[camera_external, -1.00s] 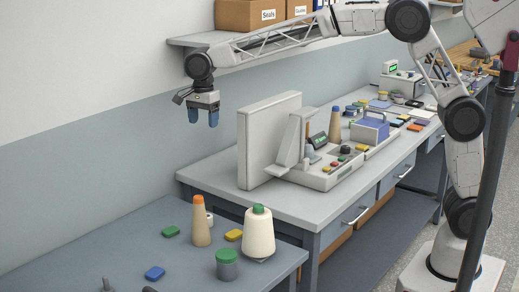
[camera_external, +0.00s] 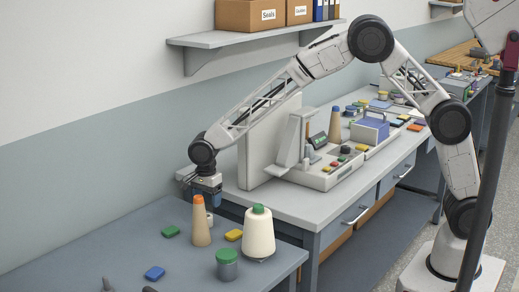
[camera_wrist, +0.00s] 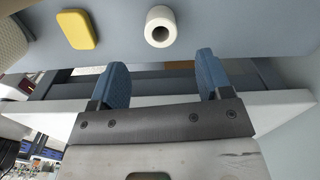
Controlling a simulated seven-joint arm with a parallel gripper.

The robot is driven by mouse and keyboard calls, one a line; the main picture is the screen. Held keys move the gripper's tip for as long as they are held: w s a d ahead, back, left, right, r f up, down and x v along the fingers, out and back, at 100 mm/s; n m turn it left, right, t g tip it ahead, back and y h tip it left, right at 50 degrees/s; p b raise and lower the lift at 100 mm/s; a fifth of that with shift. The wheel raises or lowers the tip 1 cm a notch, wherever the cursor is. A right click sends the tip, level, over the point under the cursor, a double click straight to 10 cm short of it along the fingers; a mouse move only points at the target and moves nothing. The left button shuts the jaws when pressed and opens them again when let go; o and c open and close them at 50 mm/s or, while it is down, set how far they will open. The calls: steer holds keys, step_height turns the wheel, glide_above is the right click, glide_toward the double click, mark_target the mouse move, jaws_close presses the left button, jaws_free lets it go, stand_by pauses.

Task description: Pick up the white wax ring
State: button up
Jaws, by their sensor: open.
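The white wax ring (camera_wrist: 161,27) lies on the grey-blue table in the wrist view, with its dark hole showing. It sits beyond my fingertips, between their lines and apart from them. In the external view the ring (camera_external: 209,218) is mostly hidden behind the tan cone with the orange tip. My gripper (camera_wrist: 161,62) is open and empty, with two blue fingers spread. In the external view my gripper (camera_external: 207,199) points down, low above the table's back edge, just above and behind the ring.
A tan cone (camera_external: 201,226) stands close in front of the ring. A yellow block (camera_external: 233,235) and a white cone with a green top (camera_external: 259,236) are to the right. A green block (camera_external: 171,231), a blue block (camera_external: 154,273) and a green-lidded jar (camera_external: 227,268) lie around.

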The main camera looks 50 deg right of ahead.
steer(key=shift+f, duration=0.2)
steer(key=shift+f, duration=1.25)
steer(key=shift+f, duration=0.15)
steer(key=shift+f, duration=2.5)
steer(key=c, duration=1)
steer(key=shift+r, duration=0.1)
